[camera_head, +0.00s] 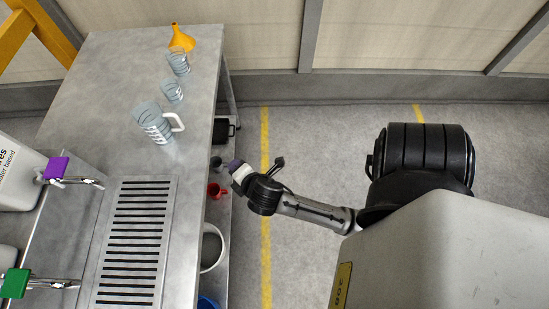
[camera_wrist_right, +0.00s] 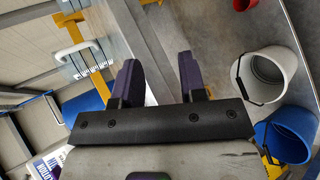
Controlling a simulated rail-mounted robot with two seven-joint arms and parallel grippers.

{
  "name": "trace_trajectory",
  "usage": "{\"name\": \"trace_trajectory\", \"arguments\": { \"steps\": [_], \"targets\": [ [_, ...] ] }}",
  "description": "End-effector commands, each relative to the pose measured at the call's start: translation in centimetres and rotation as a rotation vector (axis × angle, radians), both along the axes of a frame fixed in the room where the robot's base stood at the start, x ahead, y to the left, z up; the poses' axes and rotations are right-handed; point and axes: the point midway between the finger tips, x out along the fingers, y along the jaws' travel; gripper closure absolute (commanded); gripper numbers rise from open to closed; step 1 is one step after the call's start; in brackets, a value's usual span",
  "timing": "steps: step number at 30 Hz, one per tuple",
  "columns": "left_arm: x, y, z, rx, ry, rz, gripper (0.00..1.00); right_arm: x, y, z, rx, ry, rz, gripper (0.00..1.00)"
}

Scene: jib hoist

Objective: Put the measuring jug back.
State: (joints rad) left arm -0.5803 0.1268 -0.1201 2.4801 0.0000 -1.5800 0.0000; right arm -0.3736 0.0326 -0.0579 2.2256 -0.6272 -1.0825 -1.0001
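The measuring jug (camera_head: 152,120) is clear with white markings and a white handle on its right. It stands on the steel worktop (camera_head: 115,75), just above the slotted drain grille (camera_head: 140,240) in the head view. My right gripper (camera_head: 233,166) is off the worktop's right edge, to the right of and below the jug, apart from it. In the right wrist view my right gripper (camera_wrist_right: 160,73) has its two dark purple fingers spread with nothing between them. My left gripper is in neither view.
Two smaller clear beakers (camera_head: 172,90) (camera_head: 178,62) and an orange funnel (camera_head: 182,38) stand beyond the jug. Purple (camera_head: 56,168) and green (camera_head: 15,283) taps jut in at left. White (camera_wrist_right: 268,72) and blue (camera_wrist_right: 288,133) buckets sit low. Floor right of the worktop is clear.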

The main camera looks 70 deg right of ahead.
Motion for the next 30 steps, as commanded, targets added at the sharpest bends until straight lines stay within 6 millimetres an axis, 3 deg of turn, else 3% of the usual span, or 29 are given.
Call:
{"name": "trace_trajectory", "arguments": {
  "steps": [3,6,12,18,30],
  "targets": [
    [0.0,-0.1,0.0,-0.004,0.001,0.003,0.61,-4.0,2.0,-1.4,0.378,0.007,-0.186,0.62],
    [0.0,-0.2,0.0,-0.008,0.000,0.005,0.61,-7.1,4.0,-2.1,0.633,0.045,-0.348,0.62],
    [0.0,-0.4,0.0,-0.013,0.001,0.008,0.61,-11.7,7.0,-2.2,0.934,0.146,-0.600,0.62],
    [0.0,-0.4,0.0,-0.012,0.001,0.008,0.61,-13.7,8.2,-2.1,1.036,0.202,-0.717,0.62],
    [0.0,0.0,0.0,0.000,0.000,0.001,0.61,-13.8,8.4,-2.0,1.045,0.206,-0.730,0.62]
  ]
}}
